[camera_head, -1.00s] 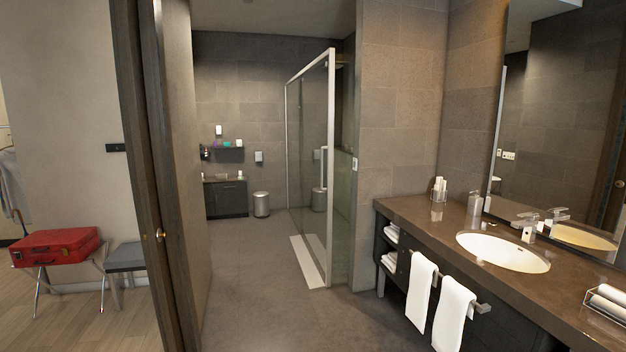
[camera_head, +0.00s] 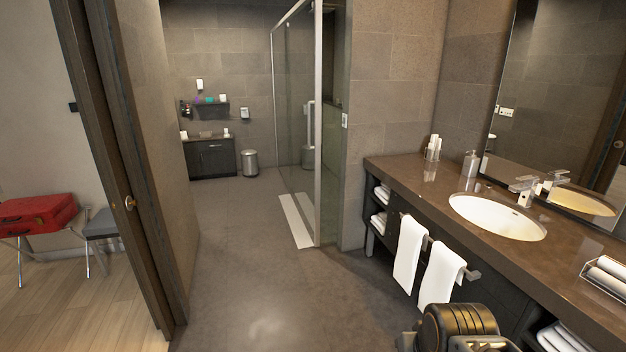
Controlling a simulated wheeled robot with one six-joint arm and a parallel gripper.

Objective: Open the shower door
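The shower door (camera_head: 296,110) is a tall glass panel in a silver frame, in the middle background of the head view. Its near edge is a bright metal post (camera_head: 318,150), and a vertical handle (camera_head: 310,122) shows near it. I cannot tell for sure whether the door stands shut. A part of my arm shows at the bottom right, in front of the vanity, far from the door. My gripper is not in view.
The vanity counter (camera_head: 395,172) with a sink (camera_head: 497,215) and hanging towels (camera_head: 409,250) runs along the right. A wooden door frame (camera_head: 120,170) stands at left, with a red suitcase (camera_head: 38,214) beyond. The grey floor (camera_head: 240,270) between is clear. A bin (camera_head: 250,163) stands at the back.

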